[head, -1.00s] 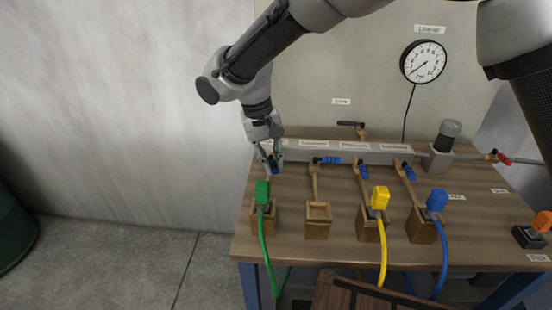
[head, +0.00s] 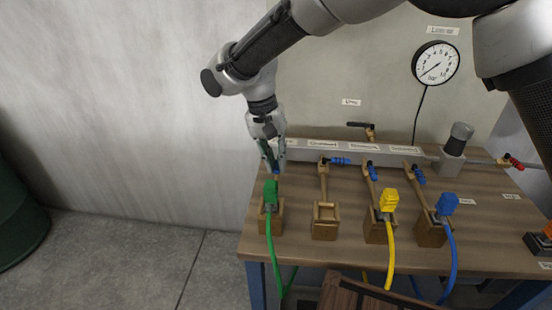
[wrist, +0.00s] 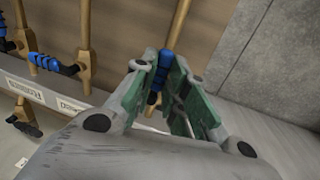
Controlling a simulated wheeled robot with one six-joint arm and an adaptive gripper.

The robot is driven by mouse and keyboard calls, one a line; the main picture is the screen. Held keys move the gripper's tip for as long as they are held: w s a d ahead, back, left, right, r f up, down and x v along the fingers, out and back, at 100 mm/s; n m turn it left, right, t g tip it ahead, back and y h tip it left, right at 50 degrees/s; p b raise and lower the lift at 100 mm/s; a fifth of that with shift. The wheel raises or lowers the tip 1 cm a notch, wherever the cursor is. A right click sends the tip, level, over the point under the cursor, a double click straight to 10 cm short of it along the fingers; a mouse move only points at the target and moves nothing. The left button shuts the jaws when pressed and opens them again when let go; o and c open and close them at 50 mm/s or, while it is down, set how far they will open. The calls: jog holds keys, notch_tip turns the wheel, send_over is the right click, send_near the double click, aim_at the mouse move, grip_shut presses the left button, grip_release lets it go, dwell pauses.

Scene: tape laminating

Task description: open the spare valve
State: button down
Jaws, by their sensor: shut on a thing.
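My gripper (head: 272,164) is at the leftmost valve on the grey manifold (head: 300,149). In the wrist view its green-padded fingers (wrist: 166,72) are shut on that valve's blue handle (wrist: 162,66), which lies along its brass pipe (wrist: 182,20). The manifold label above this valve is mostly hidden by my gripper and I cannot read "spare" on any label. The second valve's blue handle (head: 341,160) lies across its pipe; it also shows in the wrist view (wrist: 45,63). The two blue handles (head: 372,170) and (head: 419,175) further right lie roughly along their pipes.
Green (head: 271,195), yellow (head: 389,201) and blue (head: 447,204) plugs with hoses stand in wooden blocks. The second block (head: 324,222) is empty. A gauge (head: 435,62) hangs on the wall. A black lever (head: 360,125) and red-handled valve (head: 515,162) sit behind and right.

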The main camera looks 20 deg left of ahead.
jog(key=c, duration=1.4)
grip_release()
jog(key=shift+c, duration=0.2)
notch_tip(320, 180, up, 12)
jog(key=a, duration=0.2)
jog(key=shift+s+a, duration=0.15)
jog(key=shift+s, duration=0.1)
jog(key=shift+f, duration=0.1)
